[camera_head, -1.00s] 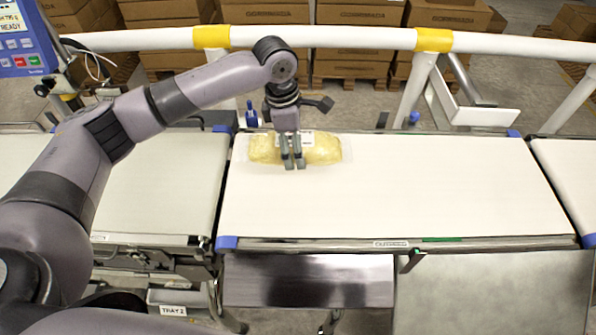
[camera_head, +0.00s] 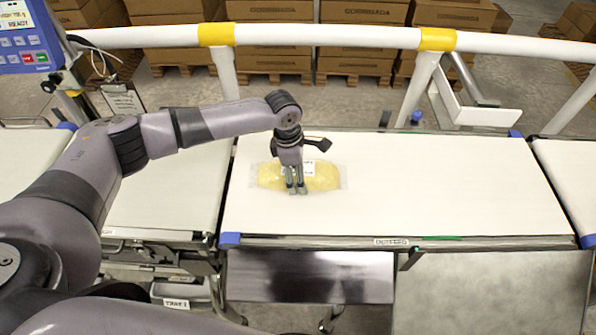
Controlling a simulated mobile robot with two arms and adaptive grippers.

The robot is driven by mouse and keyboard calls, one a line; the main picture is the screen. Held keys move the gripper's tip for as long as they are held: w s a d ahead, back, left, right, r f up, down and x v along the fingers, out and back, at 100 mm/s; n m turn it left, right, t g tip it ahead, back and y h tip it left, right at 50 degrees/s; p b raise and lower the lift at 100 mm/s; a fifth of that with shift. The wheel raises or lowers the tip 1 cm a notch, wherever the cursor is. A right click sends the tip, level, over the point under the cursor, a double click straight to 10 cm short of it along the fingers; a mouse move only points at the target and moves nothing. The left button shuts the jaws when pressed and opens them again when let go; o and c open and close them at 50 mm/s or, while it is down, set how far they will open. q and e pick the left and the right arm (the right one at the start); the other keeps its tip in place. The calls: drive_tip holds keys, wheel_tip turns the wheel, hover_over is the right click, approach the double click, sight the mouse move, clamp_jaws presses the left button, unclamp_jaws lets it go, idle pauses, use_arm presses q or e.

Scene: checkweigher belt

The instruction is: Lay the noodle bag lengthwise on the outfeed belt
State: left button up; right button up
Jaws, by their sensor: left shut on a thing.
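The noodle bag (camera_head: 323,178), clear with yellow noodles and a white label, is over the left part of the white outfeed belt (camera_head: 430,195). Its long side runs left to right, along the belt's length. I cannot tell whether it touches the belt or is held just above it. My left gripper (camera_head: 296,190) points down and is shut on the middle of the bag, hiding part of it. My right gripper is not in view.
Another belt (camera_head: 165,200) lies to the left across a narrow gap, and one (camera_head: 570,165) to the right. A white rail (camera_head: 330,36) with yellow bands runs behind. A display box (camera_head: 25,35) stands at the upper left. The outfeed belt's right part is clear.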

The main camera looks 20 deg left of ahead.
use_arm(q)
drive_tip(key=o, duration=1.6)
drive_tip(key=r, duration=0.4)
drive_tip(key=a+r+b, duration=0.1)
drive_tip(key=r, duration=0.7)
drive_tip(key=shift+s+a, duration=0.25)
drive_tip(key=shift+a, duration=0.1)
